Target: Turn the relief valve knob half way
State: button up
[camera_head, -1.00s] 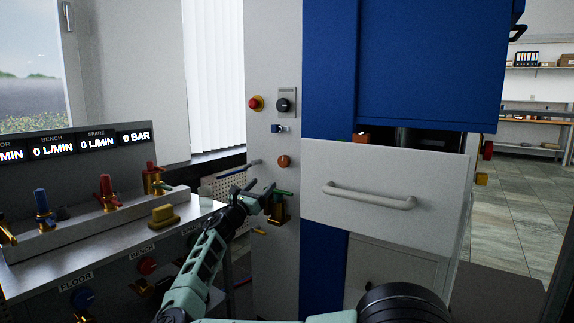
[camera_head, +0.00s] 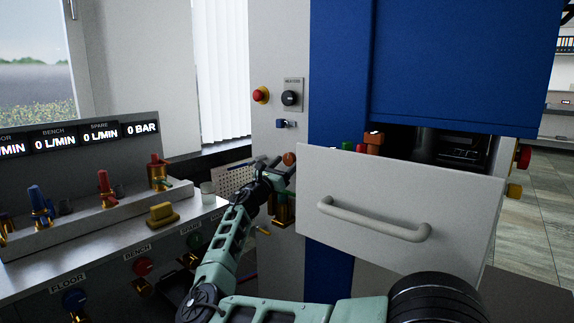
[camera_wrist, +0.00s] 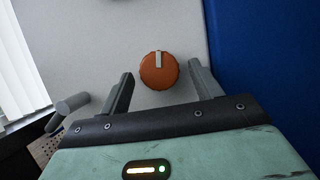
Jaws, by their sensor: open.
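An orange-brown round knob (camera_head: 289,158) is on the press's grey front panel; no label on it is legible. In the wrist view the knob (camera_wrist: 159,70) has a pale pointer bar running from its centre up to its top edge. My gripper (camera_head: 281,168) is in front of the panel at the knob's lower left in the head view. In the wrist view my gripper (camera_wrist: 160,72) is open, with one finger on each side of the knob and clear gaps between. Nothing is held.
A brass valve (camera_head: 283,208) is below, partly behind my arm. An open drawer (camera_head: 400,185) juts out at right. A valve bench (camera_head: 110,225) stands left.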

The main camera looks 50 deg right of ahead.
jog(key=c, duration=1)
jog(key=shift+o, duration=0.2)
jog(key=shift+m+b, duration=0.35)
jog(key=shift+m, duration=0.05)
